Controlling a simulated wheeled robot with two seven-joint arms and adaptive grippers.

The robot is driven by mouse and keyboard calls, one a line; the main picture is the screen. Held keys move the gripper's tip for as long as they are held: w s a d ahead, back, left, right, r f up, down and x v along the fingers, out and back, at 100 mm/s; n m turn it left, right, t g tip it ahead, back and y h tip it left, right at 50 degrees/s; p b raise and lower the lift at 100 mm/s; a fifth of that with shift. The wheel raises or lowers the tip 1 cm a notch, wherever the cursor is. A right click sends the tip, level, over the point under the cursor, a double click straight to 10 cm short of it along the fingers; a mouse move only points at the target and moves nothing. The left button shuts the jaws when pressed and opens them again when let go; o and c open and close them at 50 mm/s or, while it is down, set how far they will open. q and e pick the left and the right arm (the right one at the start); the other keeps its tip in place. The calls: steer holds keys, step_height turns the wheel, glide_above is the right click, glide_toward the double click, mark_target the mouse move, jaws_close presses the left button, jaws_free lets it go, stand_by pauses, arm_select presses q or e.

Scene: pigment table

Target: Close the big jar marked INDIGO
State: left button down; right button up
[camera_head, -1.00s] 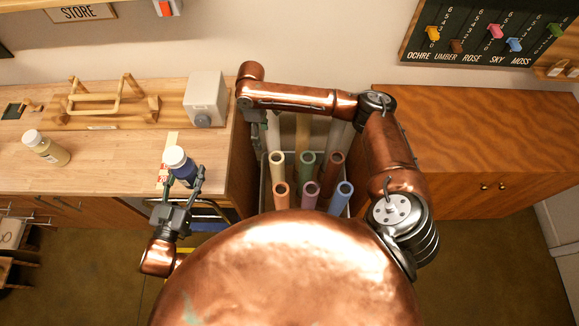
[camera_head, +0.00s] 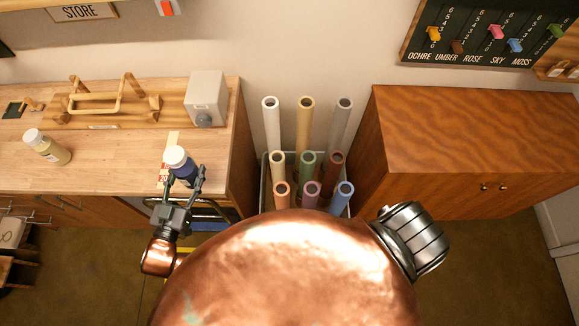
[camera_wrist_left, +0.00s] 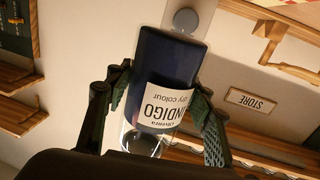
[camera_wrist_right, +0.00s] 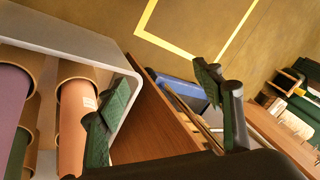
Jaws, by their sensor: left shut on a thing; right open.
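I cannot tell how tightly the lid sits. In the left wrist view the jar (camera_wrist_left: 166,72) appears upside down, its INDIGO label facing me and clear glass beyond the blue; its lid is hidden there. My left gripper (camera_head: 187,184) is shut around the jar's sides. My right gripper (camera_wrist_right: 158,95) is open and empty in the right wrist view, near the bin of tubes. It is hidden in the head view.
A second white-lidded jar (camera_head: 48,147) with tan contents stands left on the bench. A grey box (camera_head: 206,98) and wooden rack (camera_head: 105,108) are behind. Coloured tubes stand in a bin (camera_head: 264,185) between bench and wooden cabinet (camera_head: 455,130). Bench between the jars is clear.

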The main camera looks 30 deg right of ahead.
arm_select(q)
steer(key=shift+r, duration=0.1)
arm_select(e)
steer(key=s+d+f+h, duration=0.2)
steer(key=s+d+f, duration=0.2)
steer(key=s+d, duration=0.7)
steer(key=s+d+f+m+g+h, duration=0.1)
steer(key=s+d+f+h, duration=0.2)
steer(key=s+d, duration=0.9)
steer(key=s+f, duration=0.1)
steer(key=s, duration=0.4)
steer(key=shift+s+f, duration=0.15)
steer(key=shift+f, duration=0.2)
arm_select(q)
steer(key=shift+r, duration=0.1)
arm_select(e)
steer(key=shift+d, duration=0.1)
